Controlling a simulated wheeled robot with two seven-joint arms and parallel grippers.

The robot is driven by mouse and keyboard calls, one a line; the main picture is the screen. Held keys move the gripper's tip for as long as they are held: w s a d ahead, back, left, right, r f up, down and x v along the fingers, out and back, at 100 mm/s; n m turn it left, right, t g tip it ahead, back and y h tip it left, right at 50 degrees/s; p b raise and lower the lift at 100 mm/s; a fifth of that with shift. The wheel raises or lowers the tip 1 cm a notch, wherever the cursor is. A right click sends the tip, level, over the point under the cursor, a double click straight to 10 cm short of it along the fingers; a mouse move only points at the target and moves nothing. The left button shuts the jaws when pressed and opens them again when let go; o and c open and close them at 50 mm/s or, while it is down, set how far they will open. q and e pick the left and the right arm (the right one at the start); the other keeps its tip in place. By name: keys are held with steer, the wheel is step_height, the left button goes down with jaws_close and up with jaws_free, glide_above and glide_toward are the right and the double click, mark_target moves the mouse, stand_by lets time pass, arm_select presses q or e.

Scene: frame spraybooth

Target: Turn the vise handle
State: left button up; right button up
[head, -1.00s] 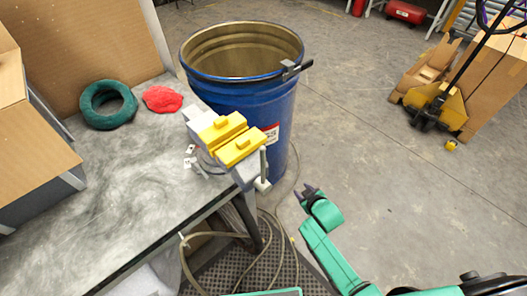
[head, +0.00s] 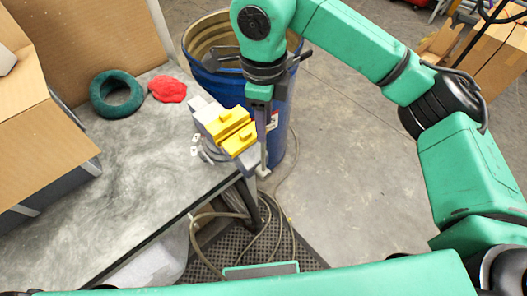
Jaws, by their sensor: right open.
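The vise (head: 200,108) with yellow jaw covers (head: 240,139) is mounted at the right corner of the workbench. Its handle shows only as a small pale end (head: 263,171) at the vise's right end; the rest is hidden by my gripper or blends with it. My right gripper (head: 264,148) points down at the vise's right end, over the handle. It is open, and its fingers overlap in this view. I cannot tell whether the handle is between them or touching. My left gripper is not in view.
A blue drum (head: 280,145) stands close behind the vise. On the bench (head: 120,185) lie a green ring (head: 103,108), a red cloth (head: 168,90) and an open cardboard box (head: 50,150). Hoses (head: 215,215) hang below the bench edge. The floor (head: 350,170) at right is clear.

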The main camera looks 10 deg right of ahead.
steer(key=p, duration=0.4)
glide_above(263, 170)
steer(key=f, duration=1.1)
steer(key=shift+w+d+f, duration=0.1)
steer(key=shift+w+f, duration=0.15)
steer(key=shift+f, duration=0.75)
jaws_close()
steer(key=shift+w+r, duration=0.1)
steer(key=shift+r, duration=0.05)
